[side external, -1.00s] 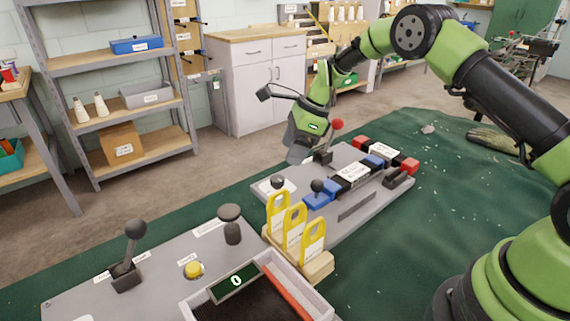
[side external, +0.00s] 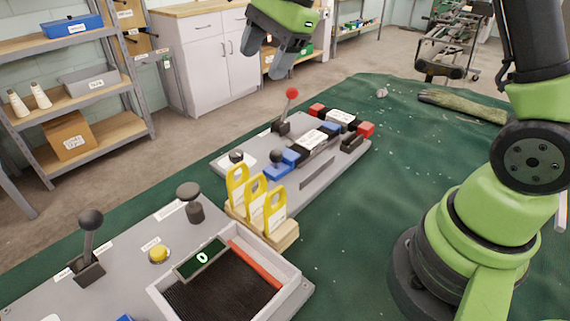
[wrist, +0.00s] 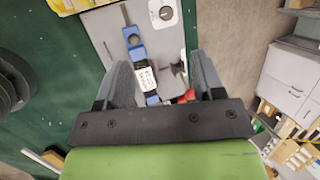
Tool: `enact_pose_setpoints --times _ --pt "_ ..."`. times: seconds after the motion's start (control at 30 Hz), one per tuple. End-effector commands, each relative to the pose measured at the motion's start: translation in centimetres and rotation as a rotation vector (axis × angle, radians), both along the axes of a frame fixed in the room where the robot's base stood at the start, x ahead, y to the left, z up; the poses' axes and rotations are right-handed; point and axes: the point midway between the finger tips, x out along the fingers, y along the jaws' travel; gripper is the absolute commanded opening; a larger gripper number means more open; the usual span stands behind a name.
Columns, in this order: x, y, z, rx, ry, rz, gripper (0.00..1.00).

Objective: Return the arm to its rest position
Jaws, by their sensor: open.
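My gripper (side external: 266,58) hangs at the top of the side external view, raised well above and behind the grey panel (side external: 232,170). In the wrist view my gripper (wrist: 160,75) has its two dark fingers wide apart with nothing between them. Beyond the fingers the panel (wrist: 115,40) shows below, with its blue blocks (wrist: 132,38). In the side external view the panel carries a red-knobbed lever (side external: 287,108), blue (side external: 283,166), black and red blocks, and white labels. My gripper touches none of these.
Yellow tags (side external: 256,203) stand upright in a wooden holder (side external: 284,238). A nearer panel has a black-knobbed lever (side external: 89,240), a yellow button (side external: 158,254) and a tray (side external: 300,290). A glove (side external: 462,104) lies on the green cloth (side external: 385,170). Shelves (side external: 75,140) stand at left.

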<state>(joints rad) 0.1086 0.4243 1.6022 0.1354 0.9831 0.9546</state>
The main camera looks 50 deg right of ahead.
Motion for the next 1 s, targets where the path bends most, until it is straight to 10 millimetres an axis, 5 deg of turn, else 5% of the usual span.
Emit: enact_pose_setpoints --times 0.1,0.23,0.53,0.73,1.0 --pt "-4.1 0.8 3.7 -0.098 -0.111 0.189 0.62" --pt "-8.9 1.4 6.2 -0.213 -0.219 0.392 0.62" --pt "-19.3 2.0 6.9 -0.491 -0.429 0.818 0.62" --pt "-22.5 2.0 5.7 -0.603 -0.495 0.968 0.62" --pt "-23.0 2.0 5.4 -0.624 -0.506 1.001 0.62"
